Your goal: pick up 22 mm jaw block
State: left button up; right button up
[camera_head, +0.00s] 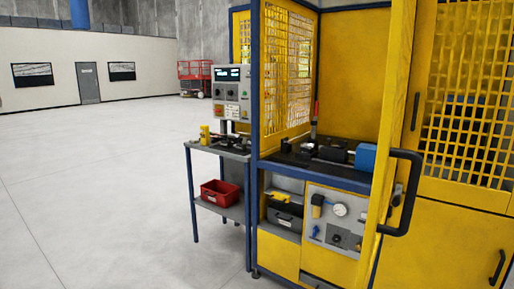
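No gripper or arm of mine shows in the head view. A small side table (205,147) stands left of the yellow machine. On its top are a small yellow object (205,134) and several small dark and metallic parts (236,141). I cannot tell whether one of them is the 22 mm jaw block; they are too small to make out.
A yellow machine enclosure (360,45) with mesh panels fills the right, with a black door handle (404,193) sticking out in front. A red bin (220,192) sits on the side table's lower shelf. A control box (231,93) stands above. The floor at left is clear.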

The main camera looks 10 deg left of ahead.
aim_at(308, 149)
jog(key=i+j+u, duration=0.2)
jog(key=u, duration=0.15)
jog(key=i+j+u, duration=0.35)
jog(key=i+u, duration=0.2)
jog(key=u, duration=0.15)
jog(key=i+z, duration=0.25)
jog(key=i+j+z, duration=0.2)
jog(key=i, duration=0.2)
jog(key=i+l+z, duration=0.2)
jog(key=z, duration=0.25)
jog(key=i+z, duration=0.75)
jog(key=z, duration=0.2)
